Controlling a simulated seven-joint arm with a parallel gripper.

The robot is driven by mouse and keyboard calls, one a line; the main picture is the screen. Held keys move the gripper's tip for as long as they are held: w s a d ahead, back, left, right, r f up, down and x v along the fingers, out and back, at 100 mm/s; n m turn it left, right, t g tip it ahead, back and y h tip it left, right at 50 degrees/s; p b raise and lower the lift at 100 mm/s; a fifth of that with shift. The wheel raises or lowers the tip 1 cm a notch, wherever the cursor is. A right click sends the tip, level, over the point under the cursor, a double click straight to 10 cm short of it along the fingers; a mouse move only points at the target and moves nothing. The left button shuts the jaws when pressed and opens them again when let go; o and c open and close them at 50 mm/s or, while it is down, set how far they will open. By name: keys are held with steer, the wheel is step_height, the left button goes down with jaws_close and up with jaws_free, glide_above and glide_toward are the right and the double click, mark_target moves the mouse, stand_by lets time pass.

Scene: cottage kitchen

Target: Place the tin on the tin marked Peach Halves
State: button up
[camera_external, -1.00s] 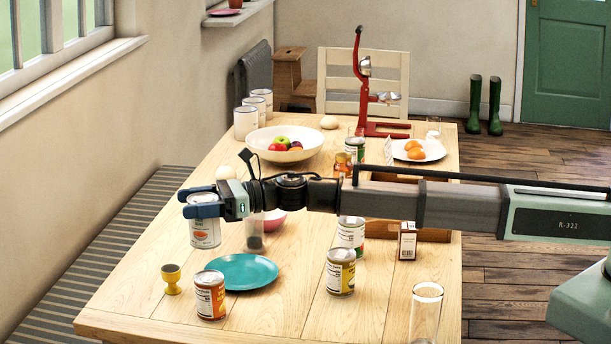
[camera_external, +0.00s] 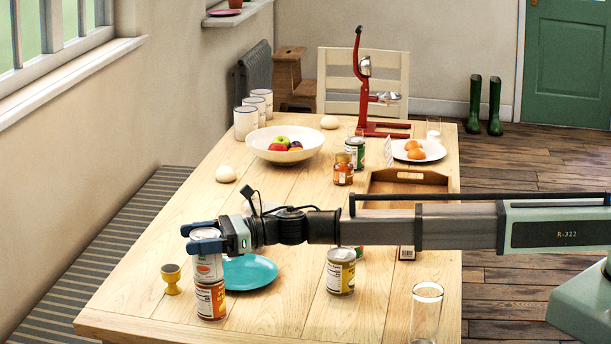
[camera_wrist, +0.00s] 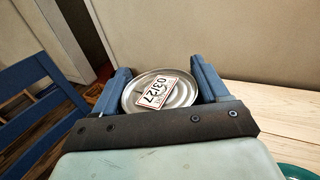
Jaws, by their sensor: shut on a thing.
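My gripper (camera_external: 205,237) is shut on a tin (camera_external: 208,266) with a white label and a small orange picture. The tin is upright, with my blue fingers around its top. The lower label is too small to read.
A teal plate (camera_external: 250,273) lies just right of the two tins, and a yellow egg cup (camera_external: 171,279) stands to their left. A yellow-labelled tin (camera_external: 341,272) and a tall glass (camera_external: 426,312) stand further right.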

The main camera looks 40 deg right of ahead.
steer(key=shift+f, duration=0.15)
steer(key=o, duration=1.3)
steer(key=shift+d+r, duration=0.1)
steer(key=shift+r, duration=0.1)
steer(key=v, duration=1.2)
